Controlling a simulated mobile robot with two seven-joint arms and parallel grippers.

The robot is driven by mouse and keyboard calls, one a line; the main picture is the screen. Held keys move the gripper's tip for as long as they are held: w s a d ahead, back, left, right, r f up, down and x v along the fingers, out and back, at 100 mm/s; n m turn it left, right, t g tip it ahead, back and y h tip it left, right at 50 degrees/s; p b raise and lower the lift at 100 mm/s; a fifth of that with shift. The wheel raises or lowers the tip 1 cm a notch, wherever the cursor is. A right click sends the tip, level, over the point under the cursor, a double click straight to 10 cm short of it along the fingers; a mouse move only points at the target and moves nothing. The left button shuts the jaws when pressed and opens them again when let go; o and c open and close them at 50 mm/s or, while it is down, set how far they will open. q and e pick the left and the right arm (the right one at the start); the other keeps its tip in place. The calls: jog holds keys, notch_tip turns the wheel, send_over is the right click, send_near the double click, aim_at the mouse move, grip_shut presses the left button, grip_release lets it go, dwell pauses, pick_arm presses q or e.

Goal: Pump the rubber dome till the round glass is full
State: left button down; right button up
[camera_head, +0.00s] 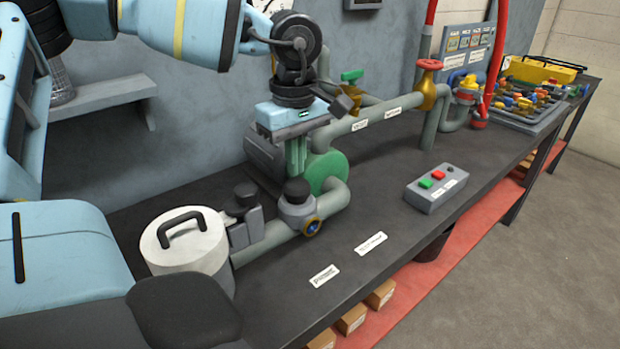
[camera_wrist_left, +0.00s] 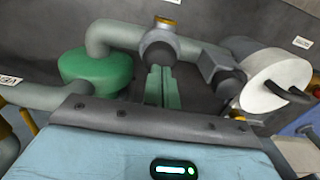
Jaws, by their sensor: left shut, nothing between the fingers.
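My left gripper (camera_head: 297,172) is shut and empty, its green fingers pointing down. The fingertips are just above a black rubber dome (camera_head: 297,188) on a grey pipe fitting; I cannot tell whether they touch. In the left wrist view the fingers (camera_wrist_left: 161,70) reach towards that dome (camera_wrist_left: 158,50). A small round glass (camera_head: 312,225) with a brass rim and a bluish face sits on the fitting's front; its fill level is too small to tell. Its rim shows in the left wrist view (camera_wrist_left: 165,21). My right gripper is not in view.
A second black knob (camera_head: 246,192) and a white-lidded canister (camera_head: 184,240) stand left of the dome. A green pump housing (camera_head: 328,168) and grey pipes lie behind. A button box (camera_head: 437,188) stands on the dark bench (camera_head: 370,270), whose front middle is clear apart from labels.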

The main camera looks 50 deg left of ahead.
aim_at(296, 182)
pick_arm(q)
jog(key=shift+f, duration=0.2)
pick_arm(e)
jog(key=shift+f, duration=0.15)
pick_arm(q)
jog(key=shift+f+b, duration=0.35)
jog(key=shift+b, duration=0.05)
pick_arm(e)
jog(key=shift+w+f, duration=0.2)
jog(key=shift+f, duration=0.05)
pick_arm(q)
jog(key=shift+f, duration=0.1)
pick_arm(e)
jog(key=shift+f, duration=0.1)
